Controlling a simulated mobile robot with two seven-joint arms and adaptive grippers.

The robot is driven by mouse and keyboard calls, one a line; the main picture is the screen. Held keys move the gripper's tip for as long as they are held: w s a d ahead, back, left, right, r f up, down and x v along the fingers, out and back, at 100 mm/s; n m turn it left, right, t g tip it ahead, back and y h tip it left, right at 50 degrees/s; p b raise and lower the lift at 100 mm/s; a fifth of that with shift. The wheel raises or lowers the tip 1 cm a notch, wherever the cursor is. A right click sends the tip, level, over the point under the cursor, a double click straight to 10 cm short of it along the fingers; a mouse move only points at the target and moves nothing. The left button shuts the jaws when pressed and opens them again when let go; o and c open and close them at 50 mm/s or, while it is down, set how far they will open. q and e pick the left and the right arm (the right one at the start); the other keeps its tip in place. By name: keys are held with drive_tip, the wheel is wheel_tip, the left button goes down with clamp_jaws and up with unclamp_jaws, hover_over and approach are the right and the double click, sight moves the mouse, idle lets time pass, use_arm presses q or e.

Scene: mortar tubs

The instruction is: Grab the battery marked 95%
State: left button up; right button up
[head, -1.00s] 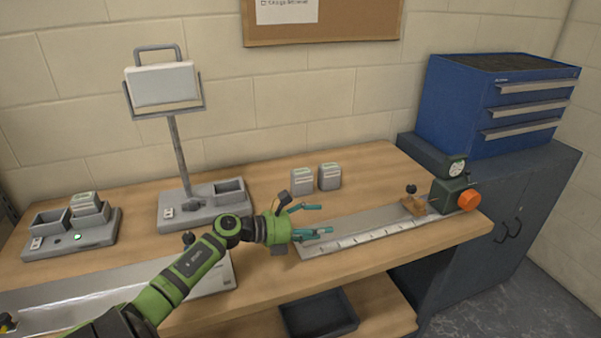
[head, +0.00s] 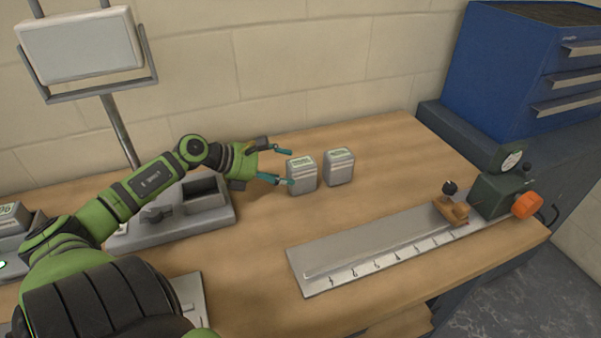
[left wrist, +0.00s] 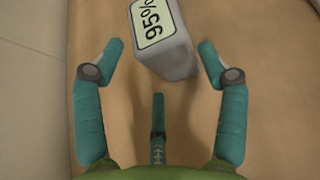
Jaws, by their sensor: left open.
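The battery marked 95% (left wrist: 165,38) is a grey block with a pale green label, seen just ahead of and between my open fingers in the left wrist view. In the head view, two grey batteries stand upright on the bench: a left one (head: 302,176) and a right one (head: 339,168). My left gripper (head: 287,166) is open and empty, its fingertips at the left battery, which appears to be the 95% one. Whether a finger touches it I cannot tell. The labels are too small to read in the head view. My right gripper is not in view.
A metal measuring rail (head: 385,250) with a brown clamp (head: 451,209) and orange knob (head: 526,204) lies in front of the batteries. A grey stand base (head: 185,213) with an empty slot is under my arm. A blue drawer cabinet (head: 510,80) stands at right.

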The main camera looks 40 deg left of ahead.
sight(300, 170)
use_arm(q)
drive_tip(key=shift+w+d+r, duration=0.1)
drive_tip(key=shift+d+r, duration=0.05)
drive_tip(key=shift+d, duration=0.1)
drive_tip(key=shift+w+d, duration=0.25)
drive_tip(key=p+x, duration=0.1)
drive_tip(key=x, duration=0.3)
drive_tip(key=shift+w+a+r, duration=0.1)
drive_tip(key=shift+w+a, duration=0.05)
drive_tip(key=shift+a, duration=0.05)
drive_tip(key=shift+w+d, duration=0.2)
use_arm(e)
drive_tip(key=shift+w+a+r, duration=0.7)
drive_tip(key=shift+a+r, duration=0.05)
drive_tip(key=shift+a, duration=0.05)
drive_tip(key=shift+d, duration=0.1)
use_arm(q)
drive_tip(key=c, duration=1.1)
drive_tip(key=shift+c, duration=0.5)
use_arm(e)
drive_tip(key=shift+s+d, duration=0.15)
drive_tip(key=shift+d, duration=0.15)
